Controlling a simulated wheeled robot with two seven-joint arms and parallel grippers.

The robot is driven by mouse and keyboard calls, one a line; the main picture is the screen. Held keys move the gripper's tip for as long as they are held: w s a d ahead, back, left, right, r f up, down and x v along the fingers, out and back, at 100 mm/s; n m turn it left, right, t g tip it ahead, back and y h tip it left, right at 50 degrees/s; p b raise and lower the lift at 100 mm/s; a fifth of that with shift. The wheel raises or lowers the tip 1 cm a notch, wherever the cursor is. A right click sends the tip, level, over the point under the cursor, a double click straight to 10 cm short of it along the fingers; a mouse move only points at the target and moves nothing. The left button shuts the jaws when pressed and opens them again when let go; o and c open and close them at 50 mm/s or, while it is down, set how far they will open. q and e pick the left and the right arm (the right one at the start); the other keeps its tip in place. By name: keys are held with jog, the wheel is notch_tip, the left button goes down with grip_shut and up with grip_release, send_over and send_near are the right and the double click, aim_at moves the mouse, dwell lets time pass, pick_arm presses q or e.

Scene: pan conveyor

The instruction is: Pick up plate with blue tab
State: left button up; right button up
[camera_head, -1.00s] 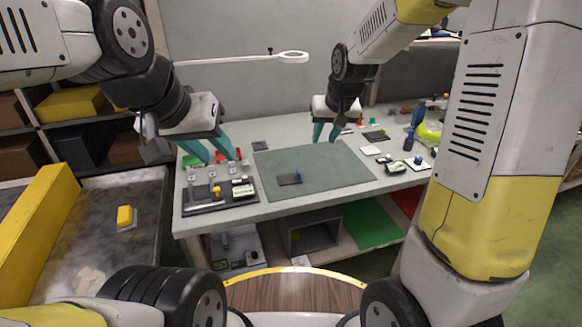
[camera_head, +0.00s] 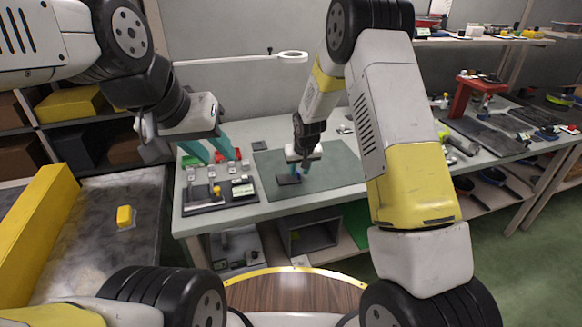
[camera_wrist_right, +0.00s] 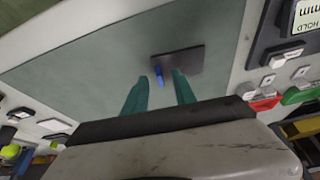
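The plate (camera_head: 287,180) is a small dark rectangle lying flat on the grey-green mat (camera_head: 335,172). In the right wrist view the plate (camera_wrist_right: 185,60) shows with its blue tab (camera_wrist_right: 159,76) at one edge. My right gripper (camera_head: 300,172) is low over the mat beside the plate. Its teal fingers are apart in the right wrist view (camera_wrist_right: 158,82), with the blue tab in the gap between their tips; I cannot tell the height left. My left gripper (camera_head: 211,152) is open and empty above the back left of the table.
A dark fixture tray (camera_head: 205,207) with a small display (camera_head: 243,188) stands left of the mat. A red stand (camera_head: 470,95) and dark pans stand on the right bench. The mat around the plate is clear.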

jog(key=shift+w+f, duration=0.2)
jog(key=shift+f, duration=0.35)
grip_shut()
jog(key=shift+r, duration=0.15)
